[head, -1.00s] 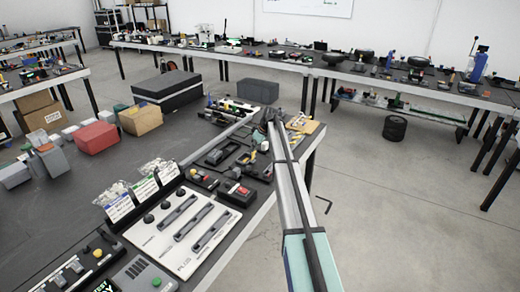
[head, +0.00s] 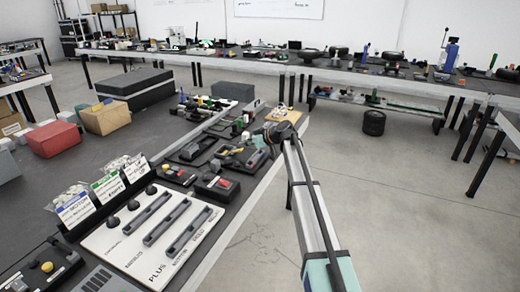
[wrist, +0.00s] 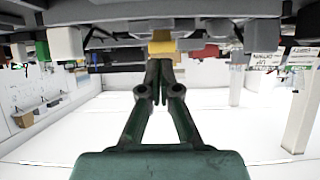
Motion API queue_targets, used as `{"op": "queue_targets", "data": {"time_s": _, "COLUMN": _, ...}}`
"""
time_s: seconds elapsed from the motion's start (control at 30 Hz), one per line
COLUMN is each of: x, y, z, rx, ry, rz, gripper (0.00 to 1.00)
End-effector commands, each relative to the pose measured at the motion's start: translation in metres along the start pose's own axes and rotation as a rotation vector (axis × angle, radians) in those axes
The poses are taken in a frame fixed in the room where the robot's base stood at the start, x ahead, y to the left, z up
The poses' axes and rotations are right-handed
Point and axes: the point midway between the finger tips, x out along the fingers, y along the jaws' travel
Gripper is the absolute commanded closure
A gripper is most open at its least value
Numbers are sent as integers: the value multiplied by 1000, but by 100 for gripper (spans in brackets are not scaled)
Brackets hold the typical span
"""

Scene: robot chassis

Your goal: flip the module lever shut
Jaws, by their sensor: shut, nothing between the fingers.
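My gripper (head: 264,136) is at the right edge of the near bench, beside a row of small dark modules. Its fingers (wrist: 160,88) are together and empty in the wrist view. A dark module with yellow parts (head: 228,151) lies just left of the gripper in the head view. A flat dark module (head: 191,149) is farther left. I cannot single out the module lever, which is too small or hidden by the gripper. In the wrist view a yellow piece (wrist: 162,47) shows just beyond the fingertips; I cannot tell whether they touch it.
A module with a red button (head: 222,184) and a white panel with dark slots (head: 150,232) are nearer on the bench. White label cards (head: 75,209) stand at left. A red box (head: 54,139) is farther left. Open floor (head: 400,190) lies right of the bench.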

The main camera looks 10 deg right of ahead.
Motion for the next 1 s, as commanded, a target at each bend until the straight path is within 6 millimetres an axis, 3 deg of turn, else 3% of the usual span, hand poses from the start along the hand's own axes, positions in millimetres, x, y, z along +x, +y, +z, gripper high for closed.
{"op": "queue_targets", "data": {"time_s": 1.0, "x": 12, "y": 1, "z": -10, "rx": 1, "ry": -3, "rz": 2, "gripper": 100}}
